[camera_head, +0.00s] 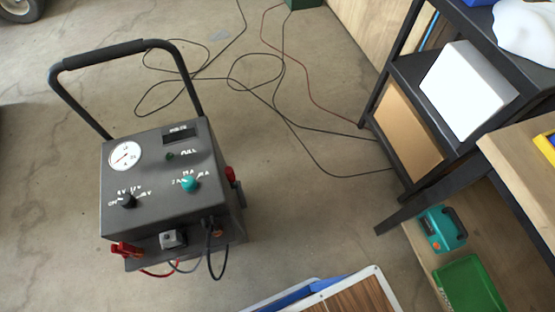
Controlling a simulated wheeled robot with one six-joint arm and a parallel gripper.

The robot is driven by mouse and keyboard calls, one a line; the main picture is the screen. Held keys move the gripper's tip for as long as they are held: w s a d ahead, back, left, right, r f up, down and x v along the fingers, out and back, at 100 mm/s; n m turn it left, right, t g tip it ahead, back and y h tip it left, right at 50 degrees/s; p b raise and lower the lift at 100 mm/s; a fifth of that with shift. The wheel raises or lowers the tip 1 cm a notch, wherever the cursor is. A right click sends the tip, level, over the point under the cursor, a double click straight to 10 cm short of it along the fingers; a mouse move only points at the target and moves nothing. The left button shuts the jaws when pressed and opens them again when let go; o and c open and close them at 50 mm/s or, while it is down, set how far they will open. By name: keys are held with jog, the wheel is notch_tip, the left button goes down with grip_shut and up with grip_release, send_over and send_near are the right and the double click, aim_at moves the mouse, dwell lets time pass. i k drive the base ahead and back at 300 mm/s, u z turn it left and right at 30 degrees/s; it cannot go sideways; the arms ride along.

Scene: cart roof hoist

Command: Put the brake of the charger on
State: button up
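The charger (155,190) is a dark grey box with a black push handle (125,53) rising at its back. Its top has a round white dial (125,156), a black knob (128,200), a teal knob (190,184) and a small dark display. On a front ledge sit a red clamp (124,250) and a small grey block (172,239); short red and black leads hang there. The charger's wheels and any brake lever cannot be made out from this angle. My gripper is not in view.
Black and red cables (255,85) lie looped on the concrete floor behind the charger. A dark shelf (405,70) with boxes and a wooden bench stand at right. A framed wooden panel (350,295) is at the bottom edge. Floor left of the charger is clear.

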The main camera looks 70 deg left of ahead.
aim_at(229, 172)
jog(key=i, duration=0.85)
jog(key=u, duration=3.35)
jog(key=i, duration=0.5)
jog(key=z, duration=0.05)
jog(key=k, duration=1)
jog(key=u, duration=1.25)
jog(key=i, duration=0.8)
jog(key=z, duration=0.1)
